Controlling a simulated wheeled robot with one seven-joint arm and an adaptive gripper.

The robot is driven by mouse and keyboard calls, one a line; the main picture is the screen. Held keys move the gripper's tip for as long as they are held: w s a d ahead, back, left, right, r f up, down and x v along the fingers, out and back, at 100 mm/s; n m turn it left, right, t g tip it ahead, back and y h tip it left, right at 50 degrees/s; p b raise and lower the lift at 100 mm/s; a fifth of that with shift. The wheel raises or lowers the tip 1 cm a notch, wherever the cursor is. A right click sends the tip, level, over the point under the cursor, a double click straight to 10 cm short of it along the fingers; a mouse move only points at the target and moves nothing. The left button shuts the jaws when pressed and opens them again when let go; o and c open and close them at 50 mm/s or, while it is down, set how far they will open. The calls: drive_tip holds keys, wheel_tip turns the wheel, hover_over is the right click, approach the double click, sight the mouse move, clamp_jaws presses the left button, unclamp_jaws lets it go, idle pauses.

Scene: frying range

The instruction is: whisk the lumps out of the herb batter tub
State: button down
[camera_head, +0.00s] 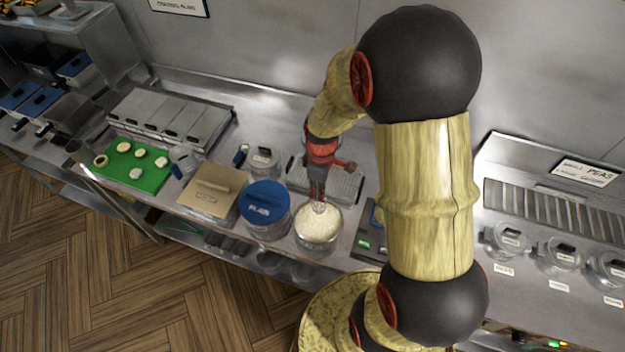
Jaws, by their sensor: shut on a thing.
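A clear round tub (319,243) stands open near the counter's front edge, with pale, lumpy-looking batter (322,229) inside. My gripper (317,188) is directly above it, pointing down, shut on a thin whisk (319,207). The whisk's lower end is in the batter; its wires are too small to make out well. I cannot read a label on this tub. Another tub with a blue lid (265,202) stands just left of it, closed, with white lettering I cannot read surely.
A tan lidded box (213,190) and a green board (130,167) with several pale rounds lie to the left. A scale-like device (371,240) is close on the right. A grey ridged tray (342,186) lies behind. Several labelled jars (558,253) stand far right.

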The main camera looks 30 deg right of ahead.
drive_tip(key=shift+w+f, duration=0.2)
drive_tip(key=shift+f, duration=0.3)
drive_tip(key=shift+s+f+b, duration=0.1)
drive_tip(key=shift+f+b, duration=4.05)
drive_tip(key=shift+f, duration=1.4)
